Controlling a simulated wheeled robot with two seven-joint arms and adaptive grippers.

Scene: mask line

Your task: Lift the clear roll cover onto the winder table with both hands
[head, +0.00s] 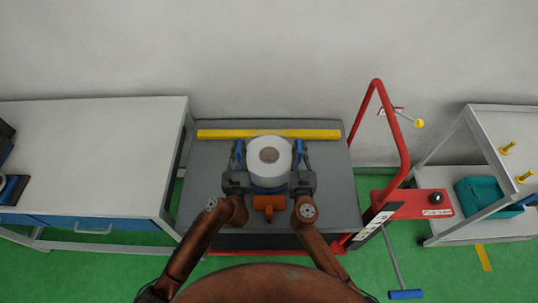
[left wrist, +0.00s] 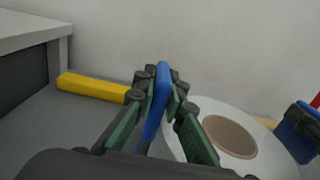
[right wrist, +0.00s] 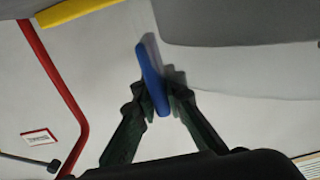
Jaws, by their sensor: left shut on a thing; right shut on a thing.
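The clear roll cover stands upright on the grey lift platform (head: 200,200). A white roll (head: 282,151) with a tan core shows through it from above; the clear wall itself is hard to make out. My left gripper (head: 238,158) is shut on the cover's left blue handle, which shows in the left wrist view (left wrist: 160,85). My right gripper (head: 301,156) is shut on the right blue handle, which shows in the right wrist view (right wrist: 151,70). The white table (head: 90,150) with blue drawers stands to the left; I cannot tell if it is the winder table.
A yellow bar (head: 268,134) lies along the platform's back edge. The lift's red handle frame (head: 402,150) rises at right. An orange block (head: 268,203) sits in front of the roll. A shelf (head: 505,125) with a teal bin (head: 482,196) stands far right.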

